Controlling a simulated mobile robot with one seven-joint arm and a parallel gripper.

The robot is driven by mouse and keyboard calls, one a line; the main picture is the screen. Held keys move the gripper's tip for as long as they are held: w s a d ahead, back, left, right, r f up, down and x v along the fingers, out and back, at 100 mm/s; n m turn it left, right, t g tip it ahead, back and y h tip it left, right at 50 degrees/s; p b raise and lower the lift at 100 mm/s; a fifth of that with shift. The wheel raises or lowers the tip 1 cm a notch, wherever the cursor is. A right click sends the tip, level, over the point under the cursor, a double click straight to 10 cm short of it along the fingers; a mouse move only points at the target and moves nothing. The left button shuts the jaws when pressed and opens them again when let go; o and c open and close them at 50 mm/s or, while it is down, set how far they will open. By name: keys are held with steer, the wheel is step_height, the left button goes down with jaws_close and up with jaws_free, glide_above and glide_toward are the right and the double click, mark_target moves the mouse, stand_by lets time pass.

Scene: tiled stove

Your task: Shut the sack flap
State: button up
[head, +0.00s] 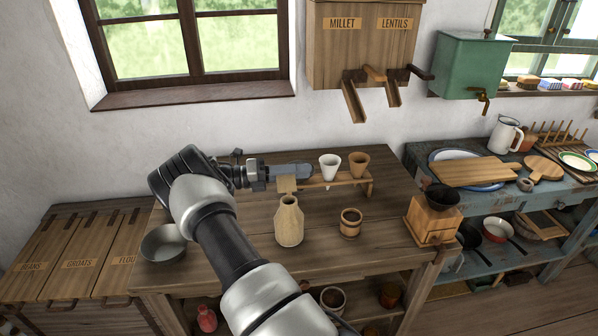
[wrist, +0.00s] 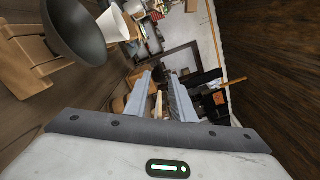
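I see no thing that is plainly a sack. A tan, bottle-shaped container (head: 289,222) with a narrow neck stands upright on the wooden table; I cannot tell whether it is the sack, and no flap is clear on it. My gripper (head: 305,170) is above and behind it, level, pointing right, close to the left end of a low wooden stand. In the wrist view my gripper (wrist: 160,92) has two grey fingers with a gap between them, and nothing is clearly held.
A wooden pot (head: 350,222) and a grinder (head: 433,220) stand to the right, a metal bowl (head: 163,243) to the left.

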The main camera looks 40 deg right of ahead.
jaws_close()
stand_by(0.3)
steer(key=s+a+m+b, duration=0.2)
steer(key=s+m+b, duration=0.1)
steer(key=m, duration=0.9)
steer(key=s+a+m+b, duration=0.3)
steer(key=s+m, duration=0.3)
steer(key=m, duration=0.7)
steer(key=shift+a+f, duration=0.25)
steer(key=shift+f, duration=0.05)
